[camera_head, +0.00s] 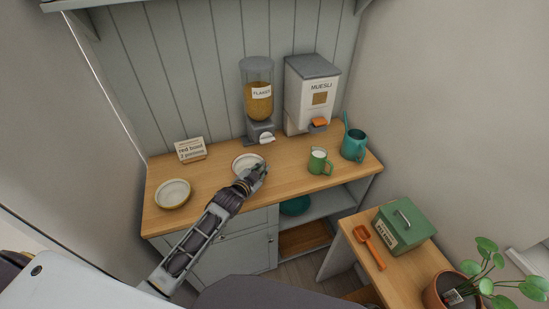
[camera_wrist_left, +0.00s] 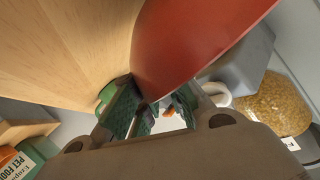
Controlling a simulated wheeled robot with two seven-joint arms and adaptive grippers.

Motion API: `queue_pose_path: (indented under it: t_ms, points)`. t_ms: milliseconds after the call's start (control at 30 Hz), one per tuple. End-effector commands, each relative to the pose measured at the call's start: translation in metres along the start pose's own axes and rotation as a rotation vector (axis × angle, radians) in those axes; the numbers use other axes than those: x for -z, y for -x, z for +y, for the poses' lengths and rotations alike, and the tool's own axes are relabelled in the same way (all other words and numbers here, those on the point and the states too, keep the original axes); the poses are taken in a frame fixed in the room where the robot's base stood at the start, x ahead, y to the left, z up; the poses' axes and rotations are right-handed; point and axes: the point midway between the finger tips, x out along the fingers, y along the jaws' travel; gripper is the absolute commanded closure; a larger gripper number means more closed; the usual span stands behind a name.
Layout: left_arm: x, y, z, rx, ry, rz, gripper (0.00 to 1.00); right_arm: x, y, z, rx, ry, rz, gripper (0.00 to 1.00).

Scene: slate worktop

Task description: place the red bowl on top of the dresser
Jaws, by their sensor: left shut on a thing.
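The red bowl (camera_head: 245,162) shows a pale inside and rim in the head view, over the middle of the dresser's wooden top (camera_head: 215,187). In the left wrist view its red outer wall (camera_wrist_left: 195,40) fills the upper middle. My left gripper (camera_head: 257,171) is shut on the bowl's near right side and hides part of it; its fingers (camera_wrist_left: 152,112) show in the wrist view. I cannot tell whether the bowl touches the wood. My right gripper is not in view.
A second pale bowl (camera_head: 173,194) and a lettered card (camera_head: 190,149) stand left. A side table holds a green box (camera_head: 404,224) and orange scoop (camera_head: 370,247).

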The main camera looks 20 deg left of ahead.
Motion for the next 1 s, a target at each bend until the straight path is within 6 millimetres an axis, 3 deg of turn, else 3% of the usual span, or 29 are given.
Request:
queue_pose_path:
  t_ms: [1000]
  points:
    - [0.024, -0.091, -0.015, 0.002, -0.001, 0.003, 1.0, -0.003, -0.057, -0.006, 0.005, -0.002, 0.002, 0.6]
